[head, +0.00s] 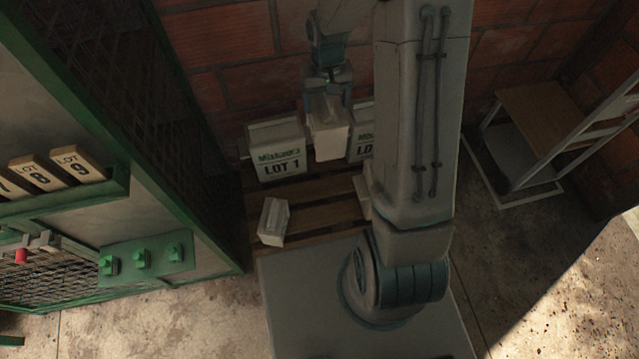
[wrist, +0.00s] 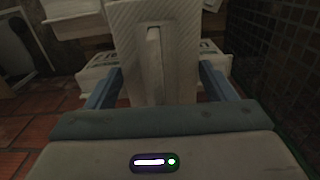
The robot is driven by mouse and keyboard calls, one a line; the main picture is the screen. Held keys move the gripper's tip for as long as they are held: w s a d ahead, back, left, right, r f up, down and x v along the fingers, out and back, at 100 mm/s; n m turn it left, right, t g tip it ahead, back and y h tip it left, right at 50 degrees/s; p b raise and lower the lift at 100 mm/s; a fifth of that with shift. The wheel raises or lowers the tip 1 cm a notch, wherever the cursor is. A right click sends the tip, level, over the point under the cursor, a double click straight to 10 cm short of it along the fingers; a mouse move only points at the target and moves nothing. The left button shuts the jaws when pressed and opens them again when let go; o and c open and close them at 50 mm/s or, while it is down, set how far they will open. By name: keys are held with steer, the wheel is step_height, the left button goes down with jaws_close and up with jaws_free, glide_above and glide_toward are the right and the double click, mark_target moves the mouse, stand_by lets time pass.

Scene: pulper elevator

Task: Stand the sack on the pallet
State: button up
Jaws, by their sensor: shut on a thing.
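My gripper (head: 328,88) is shut on a pale sack (head: 328,138) and points down over the back of the wooden pallet (head: 318,212). In the wrist view the held sack (wrist: 151,60) fills the space between the two blue-grey fingers. The held sack hangs between a standing sack marked LOT 1 (head: 278,150) on its left and another lettered sack (head: 362,142) on its right, partly hidden by my arm. I cannot tell whether the held sack touches the pallet. A smaller pale block or sack (head: 273,221) lies tilted at the pallet's front left.
A green-framed mesh cage wall (head: 190,130) with a shelf of lot tags (head: 45,174) stands close on the left. A brick wall (head: 225,45) is behind the pallet. A metal-framed stand with a wooden top (head: 545,110) is at the right. Open floor (head: 520,270) lies at the lower right.

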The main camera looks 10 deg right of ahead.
steer(key=shift+f+b, duration=0.5)
steer(key=s+f+m+b, duration=0.3)
steer(key=s+f+b, duration=0.2)
steer(key=f+b, duration=0.6)
steer(key=s+f+m+b, duration=0.3)
steer(key=s+f+b, duration=0.2)
steer(key=f+b, duration=0.7)
steer(key=s+f+m+b, duration=0.2)
steer(key=s+f+b, duration=0.3)
steer(key=f+b, duration=0.6)
steer(key=shift+s+f+m, duration=0.3)
steer(key=shift+f+m, duration=0.1)
steer(key=shift+f, duration=0.15)
steer(key=shift+d+f, duration=0.1)
steer(key=w+a+f+b, duration=0.1)
steer(key=w+f+b, duration=0.5)
steer(key=w+f, duration=0.3)
steer(key=shift+w+f, duration=0.2)
steer(key=shift+f, duration=0.3)
